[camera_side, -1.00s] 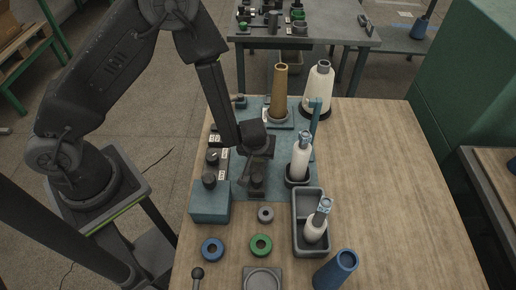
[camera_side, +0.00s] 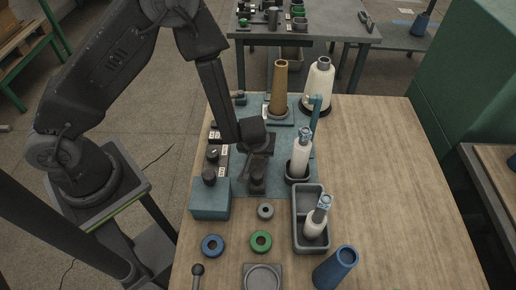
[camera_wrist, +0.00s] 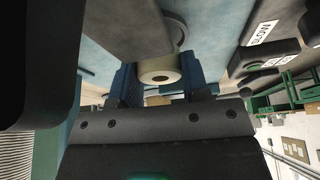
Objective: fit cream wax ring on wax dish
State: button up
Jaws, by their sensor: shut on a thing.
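My gripper (camera_wrist: 160,80) has blue fingers, which are shut on the cream wax ring (camera_wrist: 160,77). The ring shows its round hole toward the wrist camera. In the side view my gripper (camera_side: 257,178) is low over the blue-grey machine plate, beside the control box, and its dark body hides the ring. In the wrist view a grey rounded part (camera_wrist: 178,32) lies just beyond the ring. I cannot tell whether it is the wax dish, or whether the ring touches it.
Grey (camera_side: 265,211), green (camera_side: 261,241) and blue (camera_side: 212,246) rings lie on the wooden table in front. The control box (camera_side: 210,205) is left of my gripper. A white-yarn spindle (camera_side: 301,158) and a grey tray (camera_side: 299,240) stand to the right. The table's right side is clear.

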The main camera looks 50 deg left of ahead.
jog(key=shift+f, duration=0.4)
dwell(0.8)
jog(key=o, duration=1.4)
jog(key=shift+o, duration=0.2)
jog(key=shift+r, duration=4)
